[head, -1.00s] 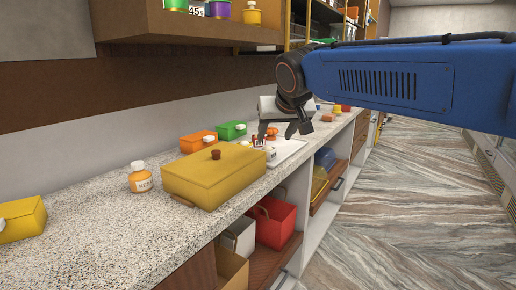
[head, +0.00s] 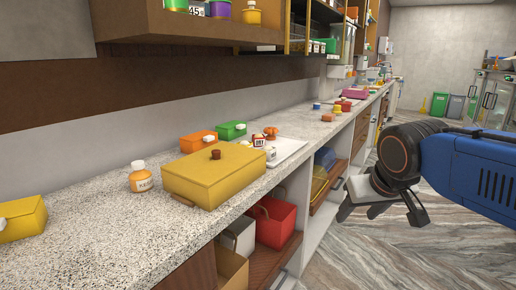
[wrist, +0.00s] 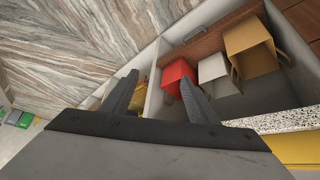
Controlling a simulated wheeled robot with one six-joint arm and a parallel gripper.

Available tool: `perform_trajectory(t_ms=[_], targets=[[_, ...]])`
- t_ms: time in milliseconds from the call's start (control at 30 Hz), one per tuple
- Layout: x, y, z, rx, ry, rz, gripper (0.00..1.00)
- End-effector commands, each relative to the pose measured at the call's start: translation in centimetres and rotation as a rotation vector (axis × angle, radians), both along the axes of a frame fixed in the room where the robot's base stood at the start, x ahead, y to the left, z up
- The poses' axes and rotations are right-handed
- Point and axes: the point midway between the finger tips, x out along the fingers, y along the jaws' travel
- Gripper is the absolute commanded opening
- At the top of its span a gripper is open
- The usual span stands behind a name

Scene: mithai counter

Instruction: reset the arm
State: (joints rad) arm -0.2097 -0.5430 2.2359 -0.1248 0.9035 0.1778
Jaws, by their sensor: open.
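My gripper (head: 382,215) hangs at the end of my blue arm in the head view, to the right of the counter and over the aisle floor. Its two fingers are spread apart with nothing between them. In the wrist view, the gripper (wrist: 160,92) also shows its two fingers apart and empty. Beyond them lie the open shelves under the counter, with a red bin (wrist: 178,75) near the right finger in the picture. I see no contact between the fingers and anything.
The speckled counter (head: 90,235) holds a yellow box (head: 210,180), an orange jar (head: 141,178), a white tray (head: 290,150) with small items, and green and orange boxes. Below it are bins, including a red bin (head: 274,222). The aisle floor (head: 370,255) is clear.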

Motion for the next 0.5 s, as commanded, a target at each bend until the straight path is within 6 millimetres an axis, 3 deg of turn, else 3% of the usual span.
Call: perform_trajectory(t_ms=[100, 300, 500], targets=[[-4.7, -2.5, -3.8, 0.003, 0.046, -0.032, 0.54], [-10.9, -4.6, -9.3, 0.014, 0.109, -0.061, 0.54], [-13.7, -5.1, -12.1, 0.023, 0.140, -0.072, 0.54]])
